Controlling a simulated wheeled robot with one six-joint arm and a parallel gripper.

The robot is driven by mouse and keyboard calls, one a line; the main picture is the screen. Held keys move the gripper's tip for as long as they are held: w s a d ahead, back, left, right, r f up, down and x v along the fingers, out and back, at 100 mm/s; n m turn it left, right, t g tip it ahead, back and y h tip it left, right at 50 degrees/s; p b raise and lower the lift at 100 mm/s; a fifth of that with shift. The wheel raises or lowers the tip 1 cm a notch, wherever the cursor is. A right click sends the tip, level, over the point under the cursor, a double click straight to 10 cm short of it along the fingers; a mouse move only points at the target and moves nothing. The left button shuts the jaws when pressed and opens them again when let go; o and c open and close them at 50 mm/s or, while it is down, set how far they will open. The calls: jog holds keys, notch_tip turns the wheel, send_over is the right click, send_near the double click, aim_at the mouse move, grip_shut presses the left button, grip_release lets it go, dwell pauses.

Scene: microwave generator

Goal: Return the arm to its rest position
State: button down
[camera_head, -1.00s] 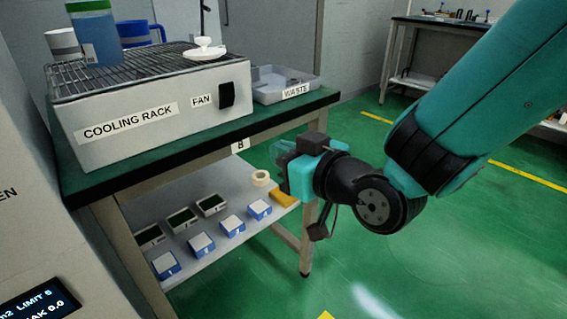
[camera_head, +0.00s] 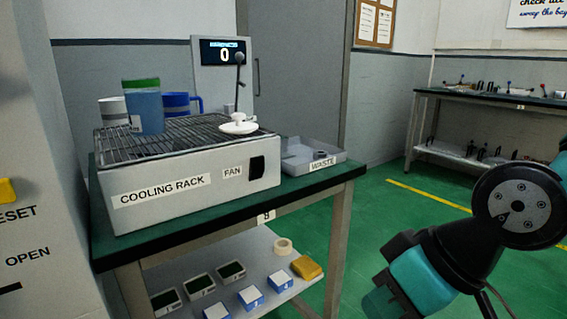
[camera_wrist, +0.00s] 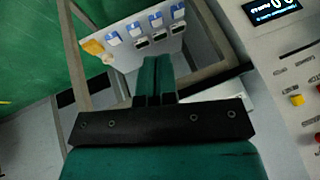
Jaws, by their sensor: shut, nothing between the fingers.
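My gripper (camera_head: 384,300) is at the lower right in the head view, to the right of the bench and apart from it. In the wrist view my gripper (camera_wrist: 158,62) shows its two green fingers side by side, closed with nothing between them. My dark arm joint and teal wrist body show at the right edge of the head view. The rest of the arm is out of the picture.
A bench (camera_head: 350,170) carries the cooling rack (camera_head: 205,190), with a blue cup (camera_head: 145,112) and a white dish (camera_head: 239,128), and a waste tray (camera_head: 325,160). Its lower shelf (camera_wrist: 130,55) holds several small boxes. Green floor (camera_head: 400,215) lies clear between this bench and the far one.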

jog(key=s+d+r+g+h+p, duration=0.2)
jog(key=s+d+r, duration=0.1)
jog(key=s+d, duration=0.15)
notch_tip(320, 180, up, 22)
jog(key=a+p, duration=0.1)
jog(key=p, duration=2.1)
jog(key=shift+s, duration=0.4)
